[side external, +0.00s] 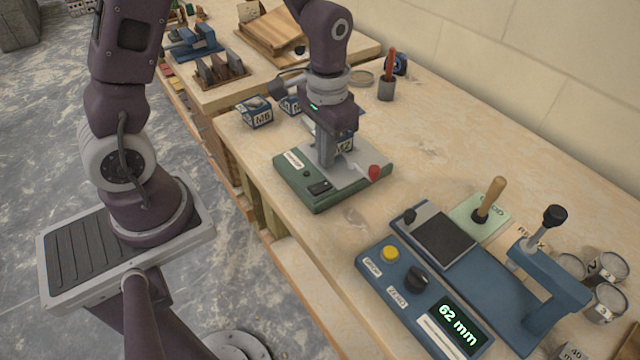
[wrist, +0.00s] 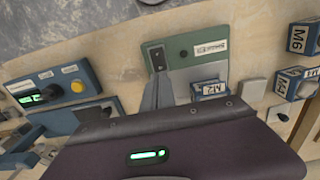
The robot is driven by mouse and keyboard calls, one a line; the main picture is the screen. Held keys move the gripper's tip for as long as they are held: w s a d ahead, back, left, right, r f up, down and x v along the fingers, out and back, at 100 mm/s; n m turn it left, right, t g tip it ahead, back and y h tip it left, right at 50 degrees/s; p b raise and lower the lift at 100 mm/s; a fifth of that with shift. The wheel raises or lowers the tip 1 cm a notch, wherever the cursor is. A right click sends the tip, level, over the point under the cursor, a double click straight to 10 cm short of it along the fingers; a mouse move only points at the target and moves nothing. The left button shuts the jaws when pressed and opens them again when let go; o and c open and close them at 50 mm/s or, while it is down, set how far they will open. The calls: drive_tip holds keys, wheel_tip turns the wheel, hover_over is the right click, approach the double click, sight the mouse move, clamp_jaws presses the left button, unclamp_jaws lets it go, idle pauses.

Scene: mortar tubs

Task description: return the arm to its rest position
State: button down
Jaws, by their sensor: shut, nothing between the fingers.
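My arm reaches over the bench, and my gripper (side external: 326,163) points down above the grey plate of a green device (side external: 318,203). Its fingers are shut and empty. A blue-and-white tub marked M2 (side external: 345,144) is just beside the fingers, partly hidden by them. In the wrist view the M2 tub (wrist: 209,91) sits on the grey plate to the right of my gripper (wrist: 156,94). I cannot tell whether the fingers touch the plate or the tub.
Tub M6 (side external: 255,112) and another tub stand behind the green device. A blue gauge (side external: 445,312) reading 62 mm and a blue lever press (side external: 545,265) are at the front right. A red-handled tool stands in a cup (side external: 386,92). Bare bench (side external: 440,165) lies right of the green device.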

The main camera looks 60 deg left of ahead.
drive_tip(key=shift+r, duration=0.85)
drive_tip(key=s+d+r+t, duration=0.1)
drive_tip(key=s+r+t, duration=0.4)
drive_tip(key=s+r, duration=1.1)
drive_tip(key=shift+r+t, duration=0.25)
drive_tip(key=shift+t, duration=0.05)
